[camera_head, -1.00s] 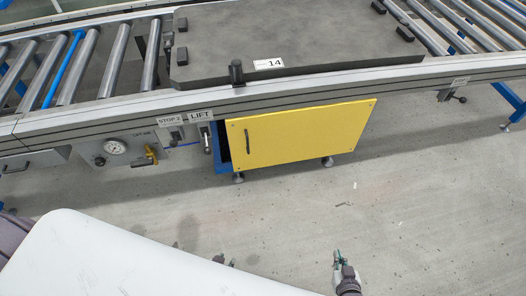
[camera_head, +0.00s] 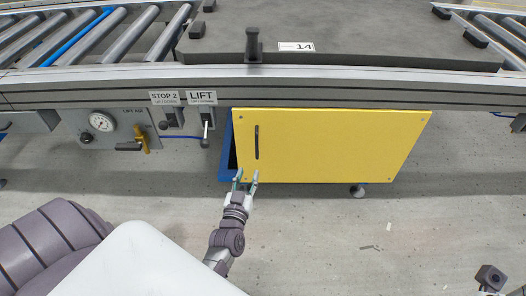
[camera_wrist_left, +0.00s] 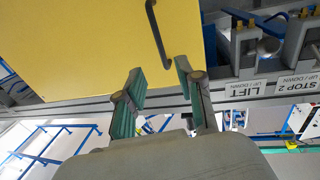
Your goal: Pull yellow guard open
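The yellow guard (camera_head: 330,145) is a flat panel below the conveyor rail, with a dark vertical handle (camera_head: 257,142) near its left edge. A dark gap with a blue frame (camera_head: 226,150) shows along that left edge. My left gripper (camera_head: 246,176) is open and empty, just below the handle, fingers pointing up at it. In the left wrist view the guard (camera_wrist_left: 85,45) fills the upper left, and the handle (camera_wrist_left: 157,32) stands ahead of the open fingertips (camera_wrist_left: 160,72), apart from them. My right gripper is not clearly seen; a dark arm part shows at the bottom right.
Left of the guard are the LIFT lever (camera_head: 206,128), the STOP 2 lever (camera_head: 168,124) and a panel with a pressure gauge (camera_head: 101,121) and a yellow valve handle (camera_head: 143,142). The conveyor rail (camera_head: 300,88) runs above. The floor in front is clear.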

